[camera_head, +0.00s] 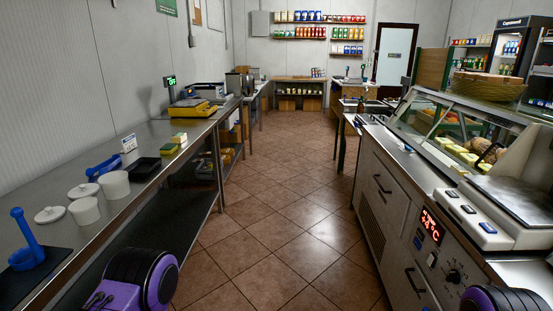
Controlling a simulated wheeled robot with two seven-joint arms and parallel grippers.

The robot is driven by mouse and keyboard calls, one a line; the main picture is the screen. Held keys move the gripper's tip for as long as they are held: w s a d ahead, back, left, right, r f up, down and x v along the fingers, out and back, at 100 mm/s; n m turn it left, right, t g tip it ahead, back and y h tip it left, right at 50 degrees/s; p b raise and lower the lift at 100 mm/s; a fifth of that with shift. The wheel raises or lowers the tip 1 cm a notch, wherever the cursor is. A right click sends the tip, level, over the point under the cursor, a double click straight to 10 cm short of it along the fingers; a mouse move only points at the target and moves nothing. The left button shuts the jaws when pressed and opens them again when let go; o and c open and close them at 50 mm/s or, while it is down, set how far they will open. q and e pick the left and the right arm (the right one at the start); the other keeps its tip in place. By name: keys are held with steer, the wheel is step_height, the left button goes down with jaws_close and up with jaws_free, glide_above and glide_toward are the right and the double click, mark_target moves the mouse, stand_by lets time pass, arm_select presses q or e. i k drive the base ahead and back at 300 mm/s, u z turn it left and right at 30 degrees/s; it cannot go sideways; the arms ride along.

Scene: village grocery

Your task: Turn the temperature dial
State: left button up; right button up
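Only purple and black parts of my arms show at the bottom left and bottom right edges. The right arm part is close below the dial, apart from it in the picture.
A white scale (490,212) stands on the counter, beside a glass display case (460,125). A steel table (140,187) on the left holds white pots, blue tools and a yellow scale (192,108). The tiled aisle (285,215) between is clear.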

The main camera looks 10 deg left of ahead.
mark_target(453, 275)
steer(key=i, duration=1.35)
steer(key=z, duration=1.55)
